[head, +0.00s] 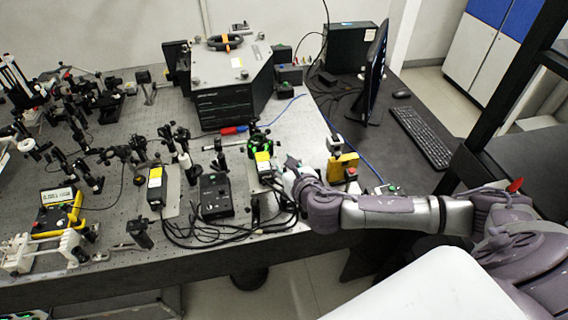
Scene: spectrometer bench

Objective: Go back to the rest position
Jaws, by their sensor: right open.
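My right arm comes in from the right, low over the front right corner of the optical bench (215,243). I cannot tell whether the gripper touches the device. My left gripper is not in view.
A big black spectrometer box (228,105) stands at the bench's back. Black cables (185,238) lie near the front edge. A yellow box (343,165) is beside my right arm. A monitor (373,75) and keyboard (420,137) are at right. Optic mounts crowd the left.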

